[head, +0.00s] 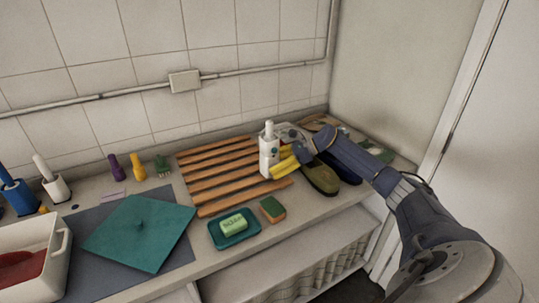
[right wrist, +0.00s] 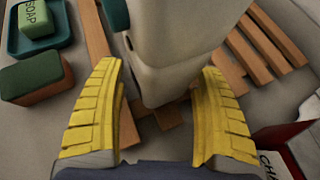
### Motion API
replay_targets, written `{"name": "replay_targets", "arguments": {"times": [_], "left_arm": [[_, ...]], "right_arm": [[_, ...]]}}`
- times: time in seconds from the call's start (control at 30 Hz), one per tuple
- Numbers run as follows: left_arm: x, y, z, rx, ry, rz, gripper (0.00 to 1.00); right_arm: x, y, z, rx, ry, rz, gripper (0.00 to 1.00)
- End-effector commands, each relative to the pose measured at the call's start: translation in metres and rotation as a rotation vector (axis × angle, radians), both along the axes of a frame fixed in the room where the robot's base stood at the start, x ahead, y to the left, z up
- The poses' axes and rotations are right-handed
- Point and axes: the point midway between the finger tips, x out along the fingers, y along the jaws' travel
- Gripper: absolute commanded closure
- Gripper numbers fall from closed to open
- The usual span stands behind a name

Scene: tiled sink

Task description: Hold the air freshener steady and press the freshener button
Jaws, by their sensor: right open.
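The air freshener (head: 268,156) is a white upright bottle with a narrow top, standing at the right end of the wooden slatted rack (head: 215,210). Its pale body (right wrist: 172,45) fills the top middle of the right wrist view. My right gripper (head: 284,163) has yellow fingers and is open beside the bottle's right side. In the right wrist view its two fingers (right wrist: 160,112) spread to either side of the bottle's near part, with gaps showing. A small dark mark on the bottle's front may be the button; I cannot tell. My left gripper is not in view.
A green soap (head: 234,223) on a teal dish and a sponge (head: 272,209) lie in front of the rack. Dark shoes (head: 320,177) stand right of the bottle, under my right arm. A teal board (head: 140,232) and a white basin (head: 35,262) are at left. The tiled wall is behind.

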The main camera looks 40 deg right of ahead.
Motion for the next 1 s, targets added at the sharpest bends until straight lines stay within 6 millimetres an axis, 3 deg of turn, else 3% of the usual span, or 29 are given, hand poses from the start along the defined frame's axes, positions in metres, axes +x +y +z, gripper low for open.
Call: {"name": "replay_targets", "arguments": {"times": [0.5, 0.77, 1.0], "left_arm": [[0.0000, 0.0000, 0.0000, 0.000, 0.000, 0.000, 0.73], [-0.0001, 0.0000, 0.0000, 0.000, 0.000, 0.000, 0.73], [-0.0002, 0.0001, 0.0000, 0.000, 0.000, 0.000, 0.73]], "right_arm": [[0.0028, 0.0046, -0.0029, 0.000, 0.000, 0.001, 0.29], [0.0026, 0.0046, -0.0029, 0.000, 0.000, 0.001, 0.57], [0.0026, 0.0046, -0.0029, 0.001, 0.001, 0.000, 0.61]]}}
